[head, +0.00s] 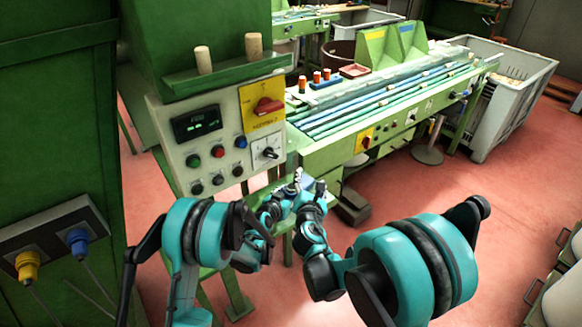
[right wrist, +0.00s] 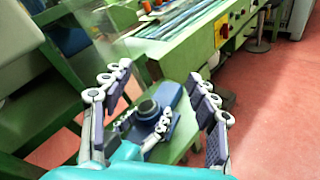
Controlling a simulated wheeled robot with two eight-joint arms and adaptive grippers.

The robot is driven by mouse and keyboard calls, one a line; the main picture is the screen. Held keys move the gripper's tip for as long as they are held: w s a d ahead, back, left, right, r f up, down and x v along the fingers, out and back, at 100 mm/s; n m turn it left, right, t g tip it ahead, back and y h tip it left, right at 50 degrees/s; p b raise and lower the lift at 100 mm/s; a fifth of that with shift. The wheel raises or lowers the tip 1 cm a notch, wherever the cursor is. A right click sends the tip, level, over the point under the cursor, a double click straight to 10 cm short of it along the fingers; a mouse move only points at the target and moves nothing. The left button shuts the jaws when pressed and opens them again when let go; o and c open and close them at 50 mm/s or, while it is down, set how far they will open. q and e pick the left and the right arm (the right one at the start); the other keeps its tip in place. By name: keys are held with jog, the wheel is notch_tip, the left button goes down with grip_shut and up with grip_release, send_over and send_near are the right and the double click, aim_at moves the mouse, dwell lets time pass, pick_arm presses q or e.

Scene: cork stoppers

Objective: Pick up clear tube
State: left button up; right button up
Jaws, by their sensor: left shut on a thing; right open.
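My left gripper (head: 296,178) is in front of the green control cabinet, close to my right gripper (head: 316,190). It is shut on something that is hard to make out. In the right wrist view, a faint see-through shape (right wrist: 124,48), which looks like the clear tube, shows above and left of my left gripper (right wrist: 146,118). Its ends and the grip on it are not clear. My right gripper (right wrist: 160,85) is open and empty, its fingers spread on either side of my left gripper in that view.
The control panel (head: 215,150) with knobs and a red switch stands just behind the grippers. A green bench (head: 330,157) with strip-like channels runs to the right. Two corks (head: 203,60) stand on a ledge above. A grey bin (head: 500,110) stands at the right. Red floor is open at right.

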aim_at(291, 161)
jog(key=s+a+r+n+t+y, duration=0.2)
jog(key=s+a+n, duration=0.1)
jog(key=a+n, duration=0.3)
jog(key=shift+n, duration=0.9)
jog(key=w, duration=0.6)
jog(key=shift+w+d+f, duration=0.1)
jog(key=shift+d+f, duration=0.05)
jog(key=shift+f, duration=0.05)
jog(key=shift+w+r, duration=0.25)
jog(key=shift+w, duration=1.1)
jog(key=shift+w+r, duration=0.2)
jog(key=shift+w, duration=1.15)
jog(key=c, duration=1.3)
